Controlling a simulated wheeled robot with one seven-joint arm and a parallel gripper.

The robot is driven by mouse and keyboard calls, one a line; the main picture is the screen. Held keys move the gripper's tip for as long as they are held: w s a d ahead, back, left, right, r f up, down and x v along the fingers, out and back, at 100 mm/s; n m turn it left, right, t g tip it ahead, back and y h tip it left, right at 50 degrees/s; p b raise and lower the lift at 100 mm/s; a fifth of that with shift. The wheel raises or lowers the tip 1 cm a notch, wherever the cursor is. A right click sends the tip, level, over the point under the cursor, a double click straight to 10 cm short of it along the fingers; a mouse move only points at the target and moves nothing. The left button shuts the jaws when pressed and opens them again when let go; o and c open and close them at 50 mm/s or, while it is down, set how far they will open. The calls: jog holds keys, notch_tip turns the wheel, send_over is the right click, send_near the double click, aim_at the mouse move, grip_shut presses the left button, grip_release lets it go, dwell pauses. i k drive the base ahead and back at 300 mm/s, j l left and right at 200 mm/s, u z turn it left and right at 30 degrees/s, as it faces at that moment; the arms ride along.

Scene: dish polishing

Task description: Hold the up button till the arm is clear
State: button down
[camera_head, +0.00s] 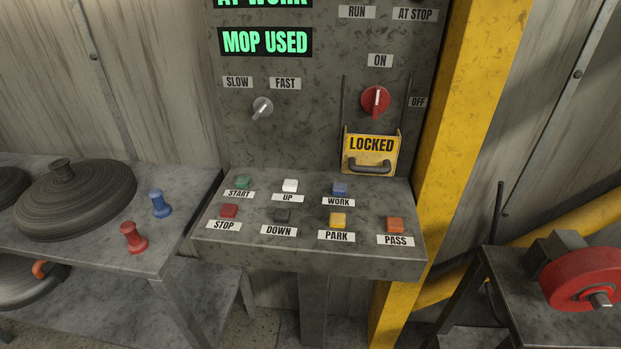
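Nothing touches the up button. My gripper and the arm do not show in this view.
Red stop (229,211), yellow park (338,220) and orange pass (396,225) buttons share the front row. A yellow LOCKED plate (371,146) stands behind, below a red knob (375,101). A yellow post (470,130) rises at right. A lit sign reads MOP USED (266,43).

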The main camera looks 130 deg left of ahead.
aim_at(289, 185)
jog(key=u, duration=4.25)
jog(key=i+j+u, duration=0.1)
jog(key=i+j, duration=0.3)
jog(key=i, duration=0.2)
